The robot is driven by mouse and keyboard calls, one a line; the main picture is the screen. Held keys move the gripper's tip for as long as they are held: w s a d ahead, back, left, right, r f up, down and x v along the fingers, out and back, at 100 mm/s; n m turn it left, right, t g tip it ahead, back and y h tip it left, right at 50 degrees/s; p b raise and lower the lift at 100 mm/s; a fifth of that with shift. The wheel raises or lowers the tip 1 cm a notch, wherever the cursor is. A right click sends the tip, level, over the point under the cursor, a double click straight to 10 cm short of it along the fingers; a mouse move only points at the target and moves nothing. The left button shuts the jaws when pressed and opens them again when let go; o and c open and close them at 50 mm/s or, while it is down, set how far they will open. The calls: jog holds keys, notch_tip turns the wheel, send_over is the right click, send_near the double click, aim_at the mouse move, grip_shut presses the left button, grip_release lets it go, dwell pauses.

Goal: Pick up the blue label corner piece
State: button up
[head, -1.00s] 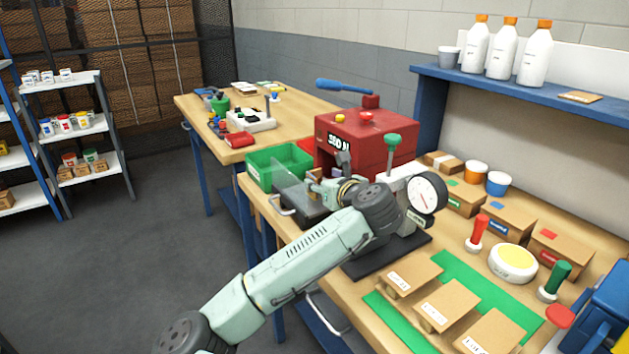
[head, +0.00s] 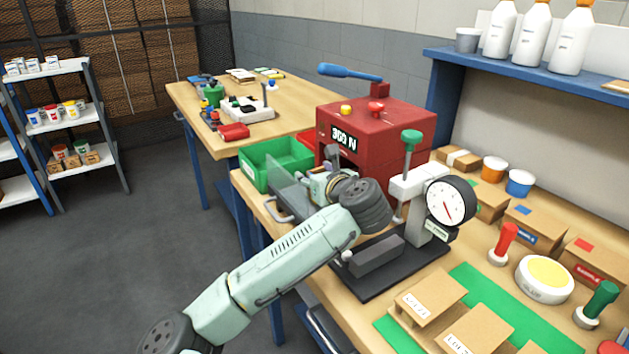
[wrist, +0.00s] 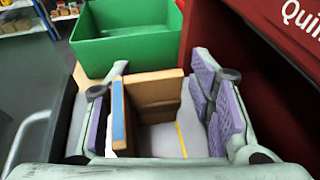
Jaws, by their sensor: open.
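The blue label corner piece (wrist: 152,94) is brown cardboard with a blue strip along its left wall. In the wrist view it stands between the two purple-padded fingers of my gripper (wrist: 160,108). One finger is on each side of it. The right finger is clearly apart from it, and the left finger is close beside the blue strip; I cannot tell if they touch. My gripper is open. In the head view my gripper (head: 322,184) is low in front of the red machine, and the piece is mostly hidden there.
The red machine (head: 375,145) rises close to the right of my gripper. A green bin (head: 276,165) stands just beyond. A press with a dial gauge (head: 450,200) stands nearby. Cardboard pieces (head: 430,296), stamps and boxes fill the bench to the right.

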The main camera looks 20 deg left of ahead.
jog(key=shift+s+r, duration=0.15)
jog(key=shift+s, duration=0.05)
jog(key=shift+c, duration=0.3)
jog(key=c, duration=0.6)
